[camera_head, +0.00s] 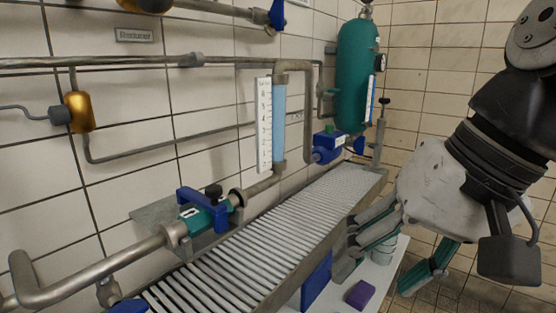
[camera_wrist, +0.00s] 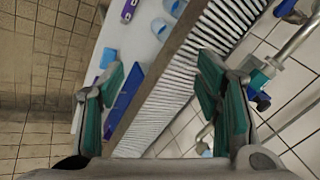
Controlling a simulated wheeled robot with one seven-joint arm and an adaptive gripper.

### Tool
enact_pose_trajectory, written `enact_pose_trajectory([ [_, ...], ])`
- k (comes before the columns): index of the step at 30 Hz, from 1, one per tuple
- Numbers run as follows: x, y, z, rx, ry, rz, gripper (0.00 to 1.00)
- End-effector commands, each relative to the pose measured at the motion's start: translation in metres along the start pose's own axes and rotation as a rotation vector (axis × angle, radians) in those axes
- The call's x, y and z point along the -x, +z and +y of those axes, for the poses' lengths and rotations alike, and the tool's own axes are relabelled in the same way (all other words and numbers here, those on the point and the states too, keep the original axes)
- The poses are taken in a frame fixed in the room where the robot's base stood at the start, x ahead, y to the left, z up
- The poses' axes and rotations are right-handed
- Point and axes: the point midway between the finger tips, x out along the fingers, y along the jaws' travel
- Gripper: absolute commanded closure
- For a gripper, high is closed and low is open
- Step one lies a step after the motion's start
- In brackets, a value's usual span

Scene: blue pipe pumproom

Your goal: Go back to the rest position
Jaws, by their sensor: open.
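My gripper (camera_head: 382,266) is at the right of the head view, beside the grated channel (camera_head: 262,252) and over a white surface below it. In the wrist view its two teal-padded fingers stand wide apart, and my gripper (camera_wrist: 160,85) is open with nothing held between them. The channel's slatted grate (camera_wrist: 185,75) runs diagonally behind the gap between the fingers. In the head view the fingers hide part of a light cup-like thing (camera_head: 387,247).
A purple block (camera_head: 360,293) and a blue panel (camera_head: 317,281) are beside the channel. A blue-handled valve (camera_head: 203,207), pipes, a level gauge (camera_head: 264,125) and a green tank (camera_head: 357,75) line the tiled wall. Two light-blue round things (camera_wrist: 162,28) lie on the white surface.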

Motion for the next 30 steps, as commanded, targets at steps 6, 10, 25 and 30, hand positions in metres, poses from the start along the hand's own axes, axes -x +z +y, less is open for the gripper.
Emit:
enact_pose_trajectory([
  [6,-0.026,0.079,0.079,0.096,0.226,-0.117,0.42],
  [10,-0.036,0.116,0.118,0.145,0.339,-0.181,0.42],
  [25,0.049,0.091,0.09,0.176,0.354,-0.082,0.42],
  [30,0.088,0.082,0.074,0.186,0.35,-0.028,0.42],
])
